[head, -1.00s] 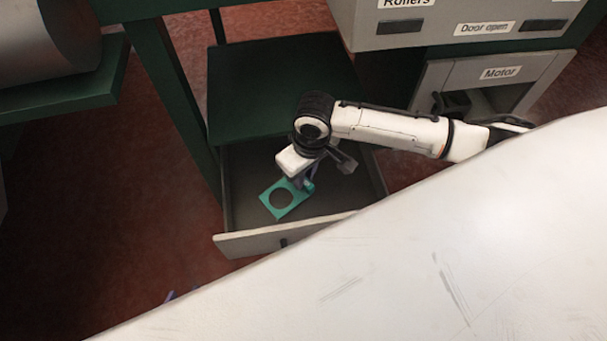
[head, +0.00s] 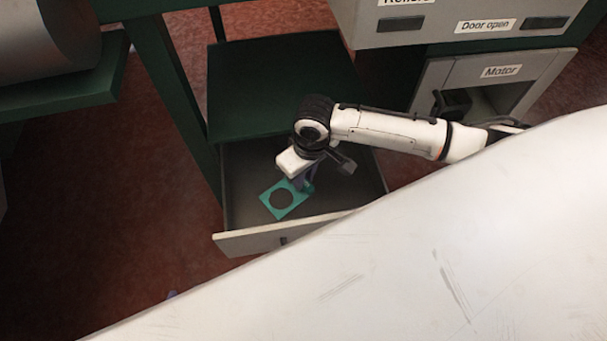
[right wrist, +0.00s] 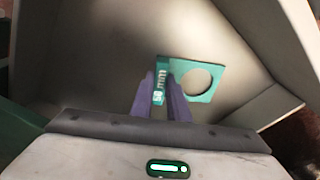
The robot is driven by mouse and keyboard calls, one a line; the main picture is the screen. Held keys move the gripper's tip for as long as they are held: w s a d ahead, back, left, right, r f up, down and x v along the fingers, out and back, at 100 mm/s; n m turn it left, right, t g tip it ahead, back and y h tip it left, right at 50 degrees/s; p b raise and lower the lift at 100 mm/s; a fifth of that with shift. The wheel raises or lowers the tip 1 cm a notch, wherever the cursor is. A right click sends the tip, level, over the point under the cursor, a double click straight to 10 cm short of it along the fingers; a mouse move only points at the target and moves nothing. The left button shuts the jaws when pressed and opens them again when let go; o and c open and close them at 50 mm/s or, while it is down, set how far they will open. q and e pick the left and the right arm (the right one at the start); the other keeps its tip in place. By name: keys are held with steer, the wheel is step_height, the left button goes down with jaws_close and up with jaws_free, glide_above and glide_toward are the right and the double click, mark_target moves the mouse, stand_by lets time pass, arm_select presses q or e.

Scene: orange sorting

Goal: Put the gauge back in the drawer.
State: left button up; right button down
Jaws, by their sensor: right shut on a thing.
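The gauge (head: 270,204) is a flat teal plate with a round hole, inside the open drawer (head: 262,242). In the right wrist view the gauge (right wrist: 216,82) has an upright strip marked "50 mm" between the purple fingers. My right gripper (head: 305,185) reaches down into the drawer and is shut on this strip; its fingers also show in the right wrist view (right wrist: 161,76). I cannot tell whether the plate touches the drawer floor. A small purple tip of my left gripper (head: 172,294) shows past the white surface's edge; the rest is hidden.
A dark green shelf (head: 275,90) lies above the back of the drawer. A grey cabinet with a "Motor" label (head: 501,71) stands at the right. A large white surface (head: 400,270) fills the lower right. Red floor is clear left of the drawer.

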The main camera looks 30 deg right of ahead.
steer(key=c, duration=1.2)
jaws_free()
steer(key=shift+r+p, duration=0.9)
steer(key=shift+p, duration=0.25)
steer(key=shift+r+p, duration=0.75)
steer(key=shift+p, duration=0.2)
step_height(320, 180, up, 3)
steer(key=p, duration=0.3)
steer(key=shift+p, duration=0.4)
steer(key=shift+r+p, duration=0.85)
steer(key=shift+p, duration=0.2)
arm_select(q)
step_height(320, 180, up, 7)
steer(key=shift+s+a, duration=0.2)
arm_select(e)
steer(key=shift+f, duration=0.1)
